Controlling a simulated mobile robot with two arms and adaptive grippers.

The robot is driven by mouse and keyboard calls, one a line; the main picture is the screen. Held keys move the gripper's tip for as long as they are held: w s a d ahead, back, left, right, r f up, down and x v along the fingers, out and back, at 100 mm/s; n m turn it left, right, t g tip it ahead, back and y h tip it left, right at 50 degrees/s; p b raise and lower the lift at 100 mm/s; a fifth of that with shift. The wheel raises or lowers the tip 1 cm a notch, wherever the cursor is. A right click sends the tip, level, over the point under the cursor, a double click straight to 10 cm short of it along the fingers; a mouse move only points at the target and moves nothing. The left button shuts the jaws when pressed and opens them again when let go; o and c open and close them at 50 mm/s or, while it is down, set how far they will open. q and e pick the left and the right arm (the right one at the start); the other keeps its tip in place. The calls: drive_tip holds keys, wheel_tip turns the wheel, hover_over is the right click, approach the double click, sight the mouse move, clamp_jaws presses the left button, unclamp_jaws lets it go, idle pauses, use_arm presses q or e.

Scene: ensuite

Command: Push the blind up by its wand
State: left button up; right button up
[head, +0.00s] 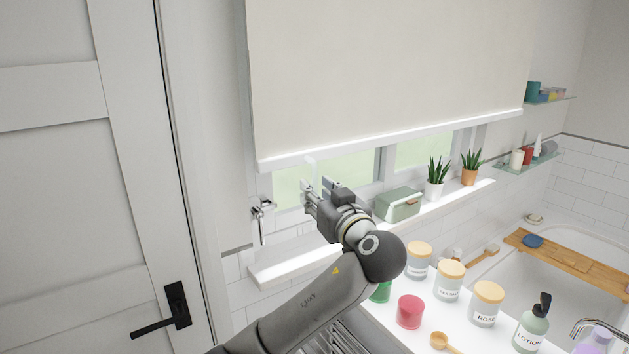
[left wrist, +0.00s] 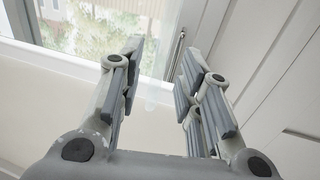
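The cream roller blind (head: 385,70) hangs over the upper window, its white bottom bar (head: 400,137) above the sill. A pale, see-through wand (head: 310,168) hangs from the bar near its left end. My left gripper (head: 318,192) is just below the bar, in front of the window. In the left wrist view my left gripper (left wrist: 159,70) is open. The wand (left wrist: 157,88) shows faintly in the gap between its fingers, with room at both sides. The wand's far end is hard to make out against the bright window. My right gripper is not in view.
A green box (head: 398,205) and two potted plants (head: 435,180) stand on the white sill (head: 285,262). A metal handle (head: 262,218) is left of the gripper. Jars (head: 450,280), a red cup (head: 410,311) and bottles crowd the counter below. A door (head: 60,130) is at left.

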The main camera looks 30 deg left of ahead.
use_arm(q)
drive_tip(key=shift+p+x, duration=0.3)
drive_tip(key=shift+x, duration=0.9)
drive_tip(key=shift+d, duration=0.1)
clamp_jaws()
